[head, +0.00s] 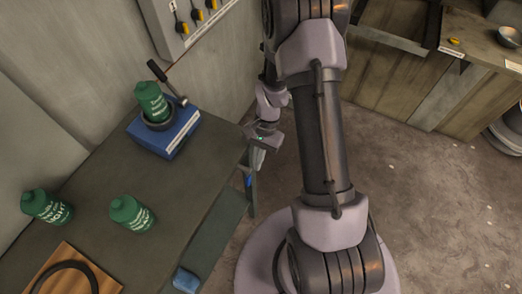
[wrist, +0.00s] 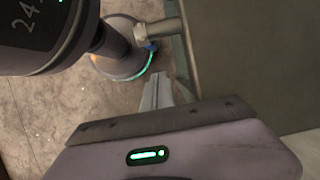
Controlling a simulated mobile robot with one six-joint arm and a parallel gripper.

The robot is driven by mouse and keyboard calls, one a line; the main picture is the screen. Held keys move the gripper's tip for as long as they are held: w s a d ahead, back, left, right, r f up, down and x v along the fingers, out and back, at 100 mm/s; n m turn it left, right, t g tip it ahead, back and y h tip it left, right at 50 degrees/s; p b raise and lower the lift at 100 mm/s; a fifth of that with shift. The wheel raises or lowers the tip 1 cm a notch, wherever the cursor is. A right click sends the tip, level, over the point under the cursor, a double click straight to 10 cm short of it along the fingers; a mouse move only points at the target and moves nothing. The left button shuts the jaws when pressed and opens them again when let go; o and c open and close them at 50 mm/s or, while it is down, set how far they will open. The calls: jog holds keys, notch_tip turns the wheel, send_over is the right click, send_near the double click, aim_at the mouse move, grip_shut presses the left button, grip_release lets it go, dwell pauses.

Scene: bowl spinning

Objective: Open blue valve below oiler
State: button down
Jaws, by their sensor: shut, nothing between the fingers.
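My gripper (head: 257,158) hangs beside the right edge of the workbench, below its top. In the wrist view its fingers (wrist: 158,88) are together and hold nothing. A small blue part (wrist: 151,46), which looks like the blue valve, sits at a pale fitting (wrist: 143,33) just beyond the fingertips, with a visible gap between. In the head view a small blue spot (head: 248,181) shows under the bench edge, just below my gripper. The oiler appears to be the blue box (head: 178,140) with a green bottle (head: 151,100) and black lever on top. Handle details are too small to tell.
The workbench (head: 95,172) carries two more green bottles, one on the left (head: 45,205) and one nearer the middle (head: 131,213). A wooden board (head: 75,254) lies at the front. A wooden counter (head: 455,70) stands at the right. The floor (head: 430,190) between is clear.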

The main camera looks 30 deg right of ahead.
aim_at(248, 180)
jog(key=shift+s+a+r, duration=0.15)
jog(key=shift+s+a, duration=0.25)
jog(key=shift+a, duration=0.2)
jog(key=shift+s+a+r, duration=0.15)
jog(key=shift+s+a, duration=0.25)
jog(key=shift+a, duration=0.15)
